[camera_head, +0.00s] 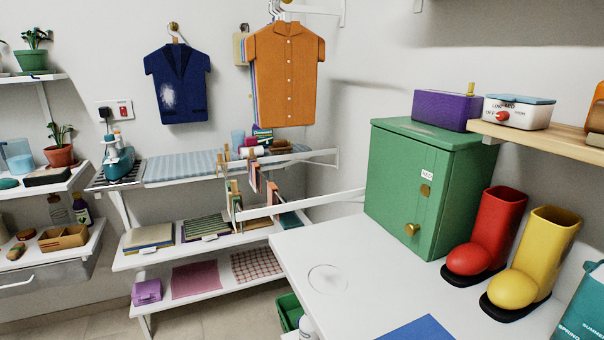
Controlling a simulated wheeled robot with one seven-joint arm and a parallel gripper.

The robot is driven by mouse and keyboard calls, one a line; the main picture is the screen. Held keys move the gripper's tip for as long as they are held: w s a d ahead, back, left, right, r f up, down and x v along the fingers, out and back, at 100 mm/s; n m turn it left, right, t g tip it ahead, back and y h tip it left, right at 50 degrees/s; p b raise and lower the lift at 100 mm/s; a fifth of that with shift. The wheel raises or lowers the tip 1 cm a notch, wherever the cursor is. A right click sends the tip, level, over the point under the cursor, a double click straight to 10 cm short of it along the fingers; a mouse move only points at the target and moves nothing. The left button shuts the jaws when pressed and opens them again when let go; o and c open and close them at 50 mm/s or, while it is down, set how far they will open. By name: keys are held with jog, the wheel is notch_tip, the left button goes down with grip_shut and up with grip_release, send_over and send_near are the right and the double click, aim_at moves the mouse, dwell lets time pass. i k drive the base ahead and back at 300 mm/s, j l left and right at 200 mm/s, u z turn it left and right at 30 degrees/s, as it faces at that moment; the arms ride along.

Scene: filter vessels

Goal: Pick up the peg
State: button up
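Several small wooden clothes pegs show on the white wall drying rack (328,198) left of centre. One peg (234,187) is at the rack's left end, and another peg (272,187) is on its right part. Small cloths hang near them; how each peg grips is too small to tell. A short yellow upright piece (470,88) shows at the purple box (446,110) on the right; I cannot tell whether it is a peg. My gripper is not in view.
A green cabinet (404,186) and red (492,232) and yellow (537,255) boots stand on the white table (310,248). The table's left front is mostly clear, with a blue sheet (420,329) at its bottom edge. A wooden shelf (545,132) juts out above at right.

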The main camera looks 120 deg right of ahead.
aim_at(220, 157)
jog(key=z, duration=3.95)
